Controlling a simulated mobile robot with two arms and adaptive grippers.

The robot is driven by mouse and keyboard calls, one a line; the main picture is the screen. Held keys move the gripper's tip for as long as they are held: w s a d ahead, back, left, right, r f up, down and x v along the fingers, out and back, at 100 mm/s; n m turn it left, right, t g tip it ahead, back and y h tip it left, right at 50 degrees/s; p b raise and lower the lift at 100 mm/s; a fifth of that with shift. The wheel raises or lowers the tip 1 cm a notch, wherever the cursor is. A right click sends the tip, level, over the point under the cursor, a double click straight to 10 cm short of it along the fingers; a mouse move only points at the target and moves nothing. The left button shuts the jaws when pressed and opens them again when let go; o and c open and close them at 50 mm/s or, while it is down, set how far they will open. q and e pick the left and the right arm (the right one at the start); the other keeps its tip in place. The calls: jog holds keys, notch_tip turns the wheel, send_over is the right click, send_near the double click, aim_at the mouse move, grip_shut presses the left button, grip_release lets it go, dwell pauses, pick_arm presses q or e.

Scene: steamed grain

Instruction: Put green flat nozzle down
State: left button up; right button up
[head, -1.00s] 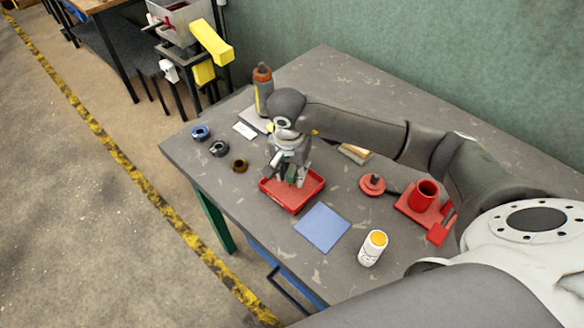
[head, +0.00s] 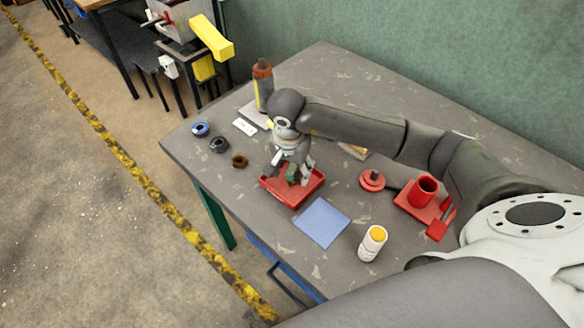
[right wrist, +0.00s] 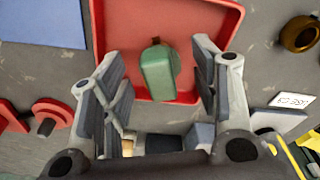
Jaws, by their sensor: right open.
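The green flat nozzle (right wrist: 158,70) lies in the red tray (right wrist: 215,14), seen in the right wrist view between my fingers. In the head view the nozzle (head: 291,173) shows small and partly covered by my gripper over the red tray (head: 293,203). My right gripper (right wrist: 155,75) is open, with a finger on each side of the nozzle and visible gaps on both sides. In the head view my right gripper (head: 292,174) is low over the tray. My left gripper is not in view.
A blue square mat (head: 322,222) and a white bottle with an orange cap (head: 372,243) lie nearer the front edge. Blue (head: 201,129), black (head: 219,145) and brown (head: 240,161) rings stand left. A red stand (head: 424,194) is at right.

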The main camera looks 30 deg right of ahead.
aim_at(290, 174)
jog(key=shift+r, duration=0.55)
notch_tip(290, 174, up, 11)
jog(key=a+b, duration=0.1)
jog(key=b, duration=0.2)
jog(key=shift+s, duration=0.45)
jog(key=shift+a, duration=0.1)
